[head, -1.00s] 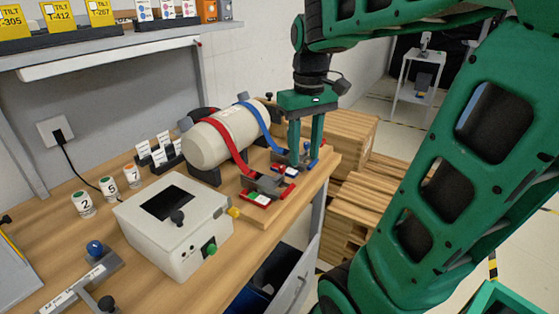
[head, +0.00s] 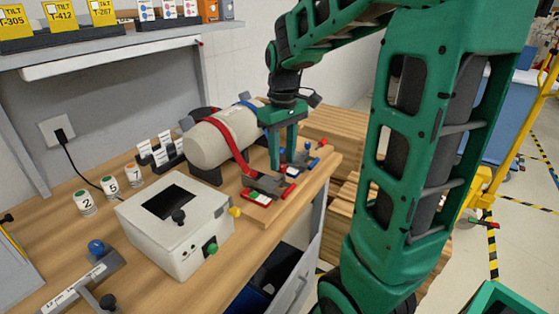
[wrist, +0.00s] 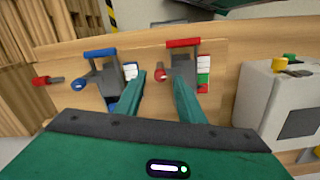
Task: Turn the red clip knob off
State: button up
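The red clip (head: 268,186) sits on the wooden board at the end of the red strap (head: 232,150). In the wrist view the red clip (wrist: 182,66) has a red handle bar, a small red knob (wrist: 160,72) on its left and red and green labels on its right. My gripper (head: 283,166) is open and empty, pointing down between the clips. In the wrist view its fingertips (wrist: 159,78) flank the red clip's knob; contact cannot be told.
A white cylinder (head: 215,142) lies strapped behind the clips. A white box (head: 162,235) with a green knob stands left of the board, with a yellow knob (head: 235,212) at its side. Wooden crates (head: 340,125) stand beyond the bench edge.

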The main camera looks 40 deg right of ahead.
jog(key=shift+f, duration=0.7)
grip_shut()
